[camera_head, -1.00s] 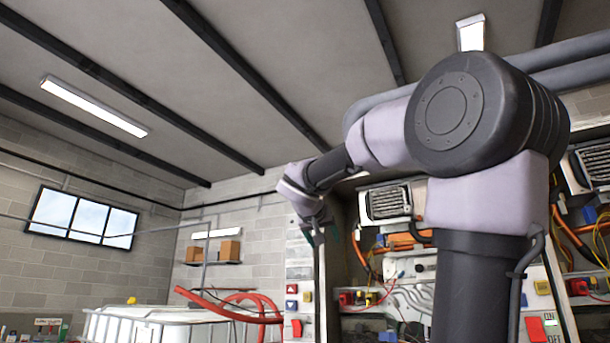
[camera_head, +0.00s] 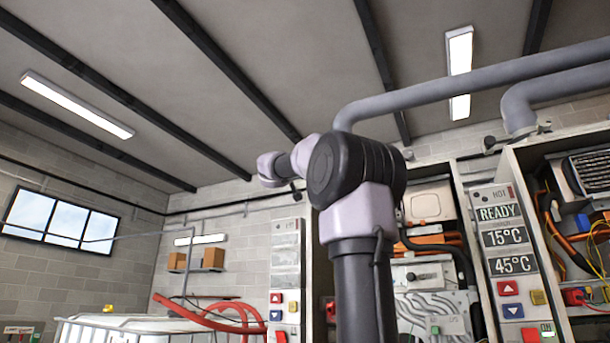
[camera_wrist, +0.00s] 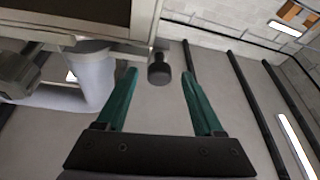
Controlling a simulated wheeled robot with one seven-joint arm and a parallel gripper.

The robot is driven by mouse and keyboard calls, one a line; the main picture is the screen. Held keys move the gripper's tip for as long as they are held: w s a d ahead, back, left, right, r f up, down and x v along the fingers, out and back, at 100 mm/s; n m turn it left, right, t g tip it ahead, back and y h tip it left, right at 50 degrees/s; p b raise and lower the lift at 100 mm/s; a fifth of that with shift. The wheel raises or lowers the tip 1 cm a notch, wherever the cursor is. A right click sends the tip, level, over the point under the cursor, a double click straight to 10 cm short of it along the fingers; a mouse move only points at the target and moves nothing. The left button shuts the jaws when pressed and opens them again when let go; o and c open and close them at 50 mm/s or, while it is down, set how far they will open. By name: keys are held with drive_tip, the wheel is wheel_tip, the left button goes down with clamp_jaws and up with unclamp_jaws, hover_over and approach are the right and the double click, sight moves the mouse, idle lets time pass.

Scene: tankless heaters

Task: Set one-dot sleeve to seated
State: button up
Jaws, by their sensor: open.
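I cannot make out a one-dot sleeve or any dot mark for certain. In the wrist view a short dark cylinder (camera_wrist: 159,72) on a thin stem sticks out from the edge of a pale cabinet. It lies between the two green fingertips of my gripper (camera_wrist: 159,80) in the picture; its distance is hard to judge, and no contact shows. My gripper is open, with nothing held. In the head view a dark fitting on a stem (camera_head: 489,143) stands at the top of the right cabinet. My gripper's fingers are not clear there; my arm reaches up and left.
Open heater cabinets with wiring stand at the right. A panel (camera_head: 513,240) reads READY, 15°C and 45°C. Thick grey pipes (camera_head: 450,85) run overhead. A white tank (camera_head: 110,328) and red hoses (camera_head: 215,315) are at lower left. Room under the ceiling at left is clear.

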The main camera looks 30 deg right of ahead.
drive_tip(key=shift+x, duration=1.65)
clamp_jaws()
